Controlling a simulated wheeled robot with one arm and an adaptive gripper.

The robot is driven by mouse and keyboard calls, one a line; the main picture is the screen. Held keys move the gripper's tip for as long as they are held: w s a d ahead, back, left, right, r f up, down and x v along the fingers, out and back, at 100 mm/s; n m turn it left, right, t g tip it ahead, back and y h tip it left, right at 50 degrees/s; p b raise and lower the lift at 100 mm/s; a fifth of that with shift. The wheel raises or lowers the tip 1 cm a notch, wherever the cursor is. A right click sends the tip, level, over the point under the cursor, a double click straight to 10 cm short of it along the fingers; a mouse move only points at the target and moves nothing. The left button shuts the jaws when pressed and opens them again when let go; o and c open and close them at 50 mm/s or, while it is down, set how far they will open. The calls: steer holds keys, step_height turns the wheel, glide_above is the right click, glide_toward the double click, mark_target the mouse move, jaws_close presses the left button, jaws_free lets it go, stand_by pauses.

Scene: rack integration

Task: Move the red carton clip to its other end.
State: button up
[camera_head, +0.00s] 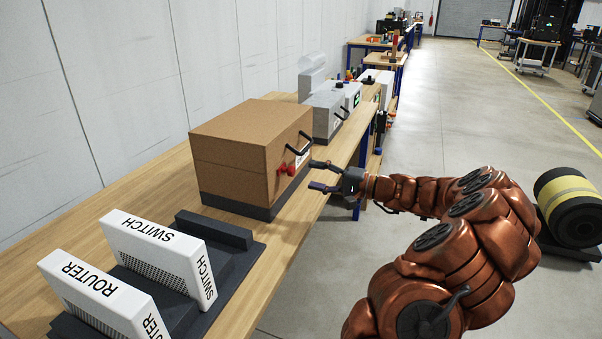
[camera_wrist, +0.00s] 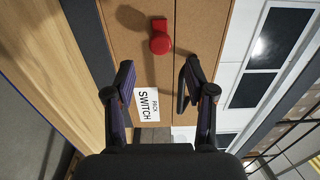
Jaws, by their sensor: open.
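In the wrist view the red clip (camera_wrist: 160,40) is near the top centre, with a round knob and a short flat tab. My gripper (camera_head: 314,175) is open and empty, just in front of the carton face, apart from the clip. In the wrist view the two fingers of my gripper (camera_wrist: 158,68) are spread, with the clip beyond their tips, between their lines. A white label reading PACK SWITCH (camera_wrist: 147,104) is on the carton face.
The carton stands on a dark base on the wooden bench (camera_head: 310,215). A black handle (camera_head: 298,146) sticks out of its face near the clip. Switch (camera_head: 160,250) and router (camera_head: 95,295) units stand at the near left. A grey device (camera_head: 328,108) stands behind the carton.

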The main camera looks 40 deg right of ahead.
steer(key=v, duration=0.4)
steer(key=shift+s+d, duration=0.1)
steer(key=shift+s, duration=0.25)
stand_by(0.3)
